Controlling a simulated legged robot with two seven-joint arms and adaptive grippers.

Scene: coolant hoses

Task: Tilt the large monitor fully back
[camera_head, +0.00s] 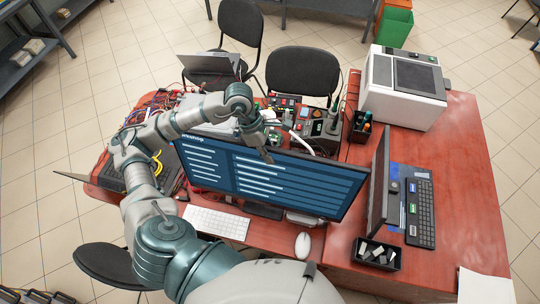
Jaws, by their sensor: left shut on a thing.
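The large monitor (290,188) stands on the red desk with its screen lit, showing a dark blue page with light text. Its screen faces me and its right side slants toward the front. My left arm reaches over it from the lower left. My left gripper (266,152) is at the monitor's top edge near the middle, shut on that edge. The fingertips are small and partly hidden by the wrist. The monitor's upper left part is partly covered by my arm. My right gripper is not in view.
A white keyboard (217,222) and mouse (303,244) lie in front of the monitor. A second, smaller monitor (378,185) stands edge-on to its right. Behind are electronic devices (318,128), cables and a laptop (212,66). A white machine (403,88) stands at the back right.

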